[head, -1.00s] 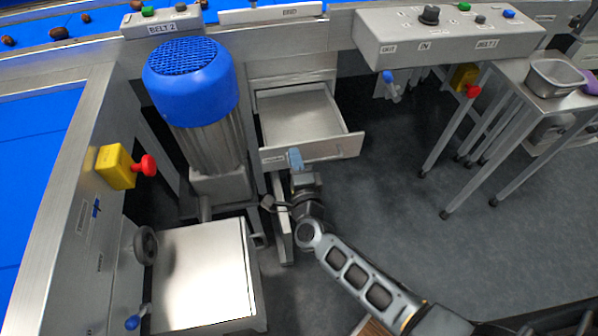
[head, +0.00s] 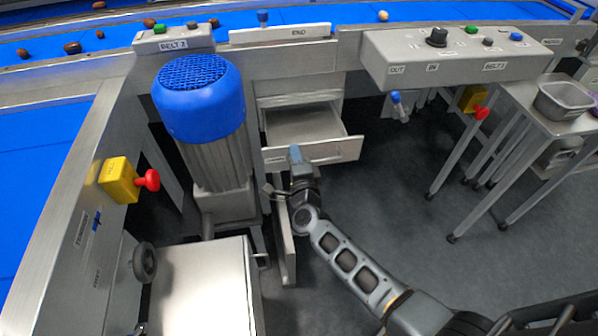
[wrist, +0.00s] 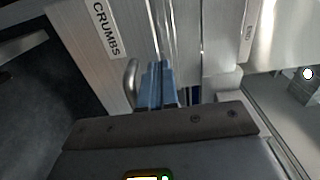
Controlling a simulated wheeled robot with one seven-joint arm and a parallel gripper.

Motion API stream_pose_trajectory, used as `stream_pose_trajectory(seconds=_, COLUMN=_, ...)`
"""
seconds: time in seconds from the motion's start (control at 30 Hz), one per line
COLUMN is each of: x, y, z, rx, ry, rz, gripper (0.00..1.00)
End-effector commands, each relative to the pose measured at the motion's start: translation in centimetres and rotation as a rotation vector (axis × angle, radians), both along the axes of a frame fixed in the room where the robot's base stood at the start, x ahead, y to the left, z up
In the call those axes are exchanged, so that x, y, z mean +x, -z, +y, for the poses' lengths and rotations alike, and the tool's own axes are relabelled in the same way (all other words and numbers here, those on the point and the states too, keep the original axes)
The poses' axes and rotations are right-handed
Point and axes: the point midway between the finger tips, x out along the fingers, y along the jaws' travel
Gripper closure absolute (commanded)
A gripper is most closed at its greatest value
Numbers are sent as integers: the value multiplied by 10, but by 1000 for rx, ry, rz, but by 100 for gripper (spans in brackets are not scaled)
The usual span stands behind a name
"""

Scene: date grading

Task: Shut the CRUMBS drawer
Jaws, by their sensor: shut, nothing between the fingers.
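The CRUMBS drawer (head: 335,151) is a grey metal drawer under the belt frame. It stands partly open, with its empty-looking tray (head: 300,127) showing behind the front. In the wrist view its front carries the CRUMBS label (wrist: 106,30), and a curved metal handle (wrist: 132,78) shows beside my fingers. My gripper (head: 296,153) is shut and empty, its blue fingertips at the left part of the drawer front. The fingers also show in the wrist view (wrist: 157,85), close to the front; exact contact is hard to tell.
A blue-capped motor (head: 200,100) stands just left of the drawer. A metal box (head: 205,285) sits at the lower left. The BELT 1 control panel (head: 455,50) overhangs at the right, near a side table (head: 545,115). The floor (head: 400,210) right of my arm is clear.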

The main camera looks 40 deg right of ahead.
Motion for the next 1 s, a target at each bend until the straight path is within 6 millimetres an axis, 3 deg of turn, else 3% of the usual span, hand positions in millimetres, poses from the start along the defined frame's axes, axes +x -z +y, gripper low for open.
stream_pose_trajectory(seconds=0.2, x=60, y=3, z=-40, rx=-2, ry=2, rz=-6, gripper=100)
stream_pose_trajectory(seconds=0.5, x=120, y=4, z=-81, rx=0, ry=2, rz=-4, gripper=100)
stream_pose_trajectory(seconds=0.7, x=142, y=2, z=-96, rx=0, ry=1, rz=-1, gripper=100)
stream_pose_trajectory(seconds=1.0, x=150, y=-1, z=-102, rx=1, ry=0, rz=-1, gripper=100)
